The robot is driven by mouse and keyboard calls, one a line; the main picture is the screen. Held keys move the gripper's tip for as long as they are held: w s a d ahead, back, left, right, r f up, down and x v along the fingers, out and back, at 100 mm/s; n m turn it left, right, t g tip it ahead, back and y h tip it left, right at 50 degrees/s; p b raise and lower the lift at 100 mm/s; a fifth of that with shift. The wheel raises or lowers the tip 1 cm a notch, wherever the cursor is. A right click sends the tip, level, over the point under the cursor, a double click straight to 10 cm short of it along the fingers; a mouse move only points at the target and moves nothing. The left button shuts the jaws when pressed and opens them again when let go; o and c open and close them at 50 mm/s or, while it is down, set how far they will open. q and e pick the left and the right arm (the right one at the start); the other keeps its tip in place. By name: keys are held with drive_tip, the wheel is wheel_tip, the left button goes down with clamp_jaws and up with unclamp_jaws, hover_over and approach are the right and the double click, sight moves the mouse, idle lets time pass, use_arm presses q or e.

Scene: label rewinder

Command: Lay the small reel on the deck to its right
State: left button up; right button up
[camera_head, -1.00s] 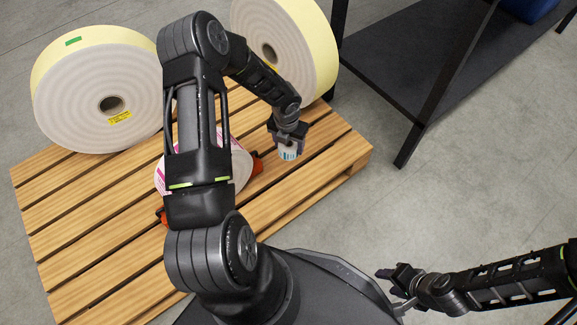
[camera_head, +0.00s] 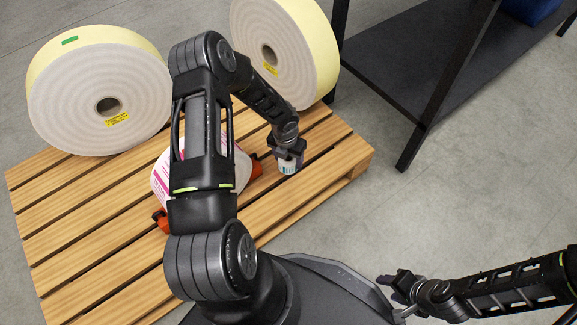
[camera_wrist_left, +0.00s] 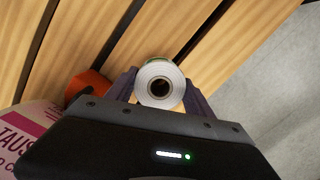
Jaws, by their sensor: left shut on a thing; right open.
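The small reel (camera_head: 288,168) is a white roll with a dark core hole and a band of coloured print. My left gripper (camera_head: 289,155) is shut on it, over the right part of the slatted wooden deck (camera_head: 330,150). In the left wrist view the reel (camera_wrist_left: 160,84) sits between the two fingers, its round end with the hole facing the camera. I cannot tell whether the reel touches the slats. My right gripper (camera_head: 392,284) is open and empty at the lower right, over the grey floor.
Two large cream reels (camera_head: 95,90) (camera_head: 280,50) stand at the back of the deck. A white and pink labelled thing with orange parts (camera_head: 160,180) lies behind my left arm. A dark shelf frame (camera_head: 410,80) stands at the right. The deck's front slats are bare.

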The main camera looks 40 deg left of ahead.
sight(289, 164)
use_arm(q)
drive_tip(key=shift+f+b, duration=0.9)
drive_tip(key=shift+f, duration=0.9)
drive_tip(key=shift+f, duration=0.1)
drive_tip(key=o, duration=1.5)
drive_tip(key=shift+f, duration=0.1)
drive_tip(key=r+p, duration=0.1)
drive_tip(key=r, duration=0.3)
drive_tip(key=s+r+p, duration=0.1)
drive_tip(key=r+p, duration=0.1)
drive_tip(key=r, duration=0.2)
drive_tip(key=r+p, duration=0.2)
drive_tip(key=r, duration=0.2)
drive_tip(key=shift+s+d+r, duration=0.1)
drive_tip(key=shift+s+r, duration=0.05)
drive_tip(key=shift+s, duration=0.1)
